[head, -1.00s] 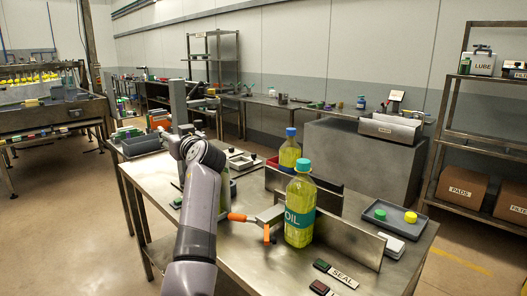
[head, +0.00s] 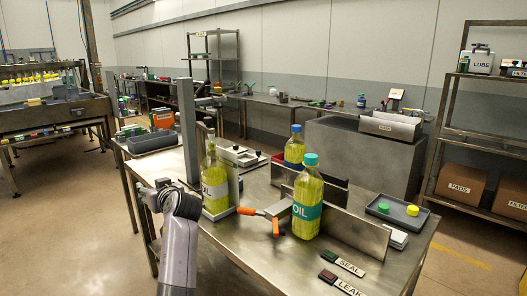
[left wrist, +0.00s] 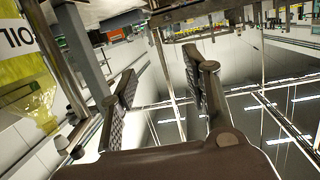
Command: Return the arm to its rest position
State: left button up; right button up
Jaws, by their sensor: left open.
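My left gripper (head: 147,194) is at the left edge of the metal table, its arm coming up from the bottom left. In the left wrist view its two fingers (left wrist: 160,90) stand apart with nothing between them. A yellow oil bottle (head: 214,180) stands upright to the right of the gripper, apart from it; part of a bottle with an OIL label (left wrist: 25,60) also shows at the left of the wrist view. My right gripper is not in view.
An oil bottle with a teal cap (head: 307,200) stands beside metal divider plates (head: 350,228); a blue-capped bottle (head: 294,150) stands behind. An orange-handled clamp (head: 272,213) lies between bottles. A tray with two caps (head: 397,211) and SEAL and LEAK signs are at right. Floor left of the table is clear.

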pick_arm(q)
jog(key=s+a+f+m+g+h, duration=0.1)
jog(key=s+f+m+g+h, duration=0.25)
jog(key=s+f, duration=2.1)
jog(key=s+d+f+m+g+h, duration=0.2)
jog(key=s+d+f, duration=0.15)
jog(key=s, duration=0.55)
jog(key=s+d+f+m+g+h, duration=0.15)
jog(key=s+d, duration=0.25)
jog(key=s, duration=0.4)
jog(key=s+d+f+m+g+h, duration=0.2)
jog(key=s+d+f+h, duration=0.15)
jog(key=s, duration=0.55)
notch_tip(320, 180, down, 25)
jog(key=s+p, duration=0.2)
jog(key=s+a+f+g, duration=0.2)
jog(key=s+f, duration=1.1)
jog(key=s, duration=0.2)
jog(key=shift+s+a+f+m+p, duration=0.2)
jog(key=shift+s+a+m+p, duration=0.1)
jog(key=shift+s+m+p, duration=0.15)
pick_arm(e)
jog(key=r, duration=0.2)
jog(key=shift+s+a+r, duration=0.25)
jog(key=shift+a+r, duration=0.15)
